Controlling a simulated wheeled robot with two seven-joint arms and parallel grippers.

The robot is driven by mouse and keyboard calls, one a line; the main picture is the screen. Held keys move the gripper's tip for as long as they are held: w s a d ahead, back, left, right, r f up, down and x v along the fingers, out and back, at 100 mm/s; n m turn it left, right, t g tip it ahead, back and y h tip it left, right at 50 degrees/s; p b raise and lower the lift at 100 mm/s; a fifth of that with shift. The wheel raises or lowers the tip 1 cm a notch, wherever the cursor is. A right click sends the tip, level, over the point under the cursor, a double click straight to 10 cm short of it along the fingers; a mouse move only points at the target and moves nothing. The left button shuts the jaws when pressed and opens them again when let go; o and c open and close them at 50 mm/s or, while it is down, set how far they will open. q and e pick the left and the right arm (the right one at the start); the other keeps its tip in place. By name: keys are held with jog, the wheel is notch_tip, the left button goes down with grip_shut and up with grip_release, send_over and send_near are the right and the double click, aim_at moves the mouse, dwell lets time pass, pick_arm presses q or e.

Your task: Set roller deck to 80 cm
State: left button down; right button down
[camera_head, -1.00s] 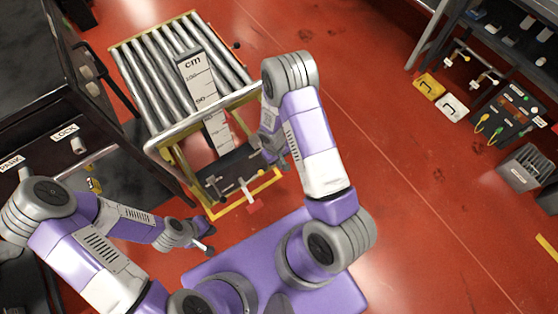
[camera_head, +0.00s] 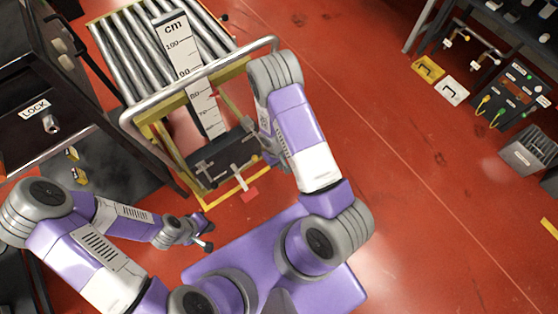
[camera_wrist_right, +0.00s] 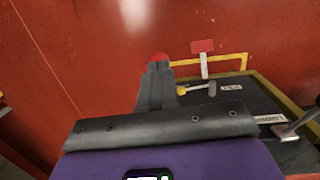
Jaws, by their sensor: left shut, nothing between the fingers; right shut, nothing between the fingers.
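The roller deck (camera_head: 125,55) stands at upper left in the head view, with metal rollers and a tubular front rail. An upright white cm scale (camera_head: 177,50) shows 100 and 90 above the rail, and lower marks below it. A small red mark (camera_head: 214,94) is beside the scale near 80. Below is a black base with grey levers and a red pedal (camera_head: 249,194), also in the right wrist view (camera_wrist_right: 202,46). My right gripper (camera_wrist_right: 157,66) is shut over the base's side; a red rounded thing shows at its tips. My left gripper (camera_head: 207,244) is shut and empty, left of the pedal.
A dark cabinet with a LOCK label (camera_head: 34,110) stands close at the left. A yellow-knobbed lever (camera_wrist_right: 196,90) lies near the pedal in the right wrist view. A bench with tools stands at right. The red floor between is clear.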

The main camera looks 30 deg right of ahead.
jog(key=f, duration=0.1)
jog(key=f+b, duration=0.1)
jog(key=shift+s+f, duration=0.3)
jog(key=shift+s, duration=0.1)
jog(key=shift+s+f, duration=0.1)
dwell(0.4)
jog(key=s+r+p, duration=0.3)
jog(key=r+p, duration=0.4)
jog(key=r, duration=0.2)
jog(key=shift+s+r, duration=0.15)
jog(key=shift+r, duration=0.2)
jog(key=shift+a, duration=0.15)
dwell(0.4)
